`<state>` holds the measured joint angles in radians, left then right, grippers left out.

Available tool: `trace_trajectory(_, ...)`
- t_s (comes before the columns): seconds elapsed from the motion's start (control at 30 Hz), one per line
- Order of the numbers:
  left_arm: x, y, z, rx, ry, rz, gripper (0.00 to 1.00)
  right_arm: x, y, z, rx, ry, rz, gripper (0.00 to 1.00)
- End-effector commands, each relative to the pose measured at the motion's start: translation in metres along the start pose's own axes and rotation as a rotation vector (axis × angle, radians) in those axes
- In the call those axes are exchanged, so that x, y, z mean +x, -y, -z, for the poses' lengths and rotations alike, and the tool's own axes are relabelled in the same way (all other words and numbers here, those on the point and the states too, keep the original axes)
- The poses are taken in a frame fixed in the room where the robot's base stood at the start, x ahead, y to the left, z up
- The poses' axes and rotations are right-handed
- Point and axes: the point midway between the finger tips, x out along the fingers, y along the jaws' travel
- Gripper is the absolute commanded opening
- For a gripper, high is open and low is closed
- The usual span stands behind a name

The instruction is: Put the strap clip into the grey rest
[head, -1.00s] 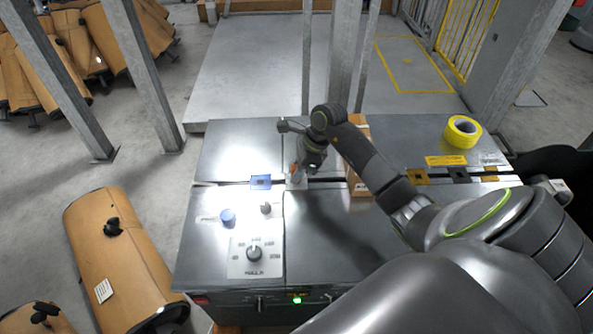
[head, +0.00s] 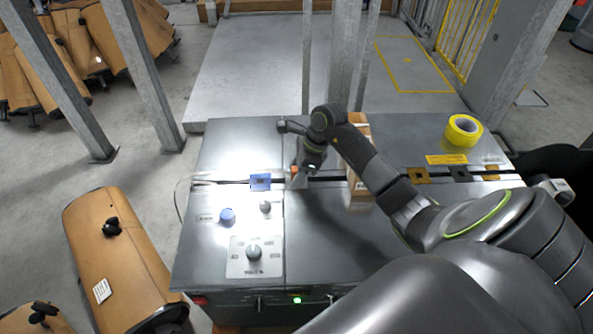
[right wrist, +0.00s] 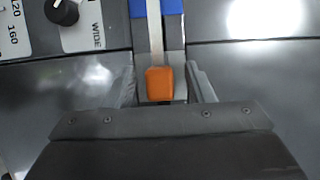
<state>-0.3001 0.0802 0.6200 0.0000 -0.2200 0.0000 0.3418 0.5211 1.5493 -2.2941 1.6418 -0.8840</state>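The orange strap clip (right wrist: 160,84) is at the end of a pale strap (right wrist: 155,25) in the right wrist view. It also shows as a small orange spot (head: 294,170) in the head view. My right gripper (right wrist: 164,92) has its fingers on both sides of the clip, with a visible gap on each side. In the head view the right gripper (head: 300,180) points down at the table slot. A grey block (right wrist: 139,62) lies under and around the clip; I cannot tell surely whether it is the grey rest. My left gripper is not in view.
A blue block (head: 261,182) stands left of the gripper, with the slot beside it. Yellow tape (head: 463,131) and brown and dark plates (head: 458,173) lie to the right. Knobs (head: 254,253) are at front left.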

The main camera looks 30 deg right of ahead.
Motion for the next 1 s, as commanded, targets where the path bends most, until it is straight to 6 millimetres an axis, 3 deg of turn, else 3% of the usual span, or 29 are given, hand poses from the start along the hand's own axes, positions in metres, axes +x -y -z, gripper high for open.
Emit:
trace_trajectory(0.43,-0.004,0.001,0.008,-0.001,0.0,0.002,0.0,0.0,0.0,0.0,0.0,0.0,0.0,0.48)
trace_trajectory(1.0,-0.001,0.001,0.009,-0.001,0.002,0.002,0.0,-0.133,0.001,0.001,-0.002,-0.003,0.005,0.48)
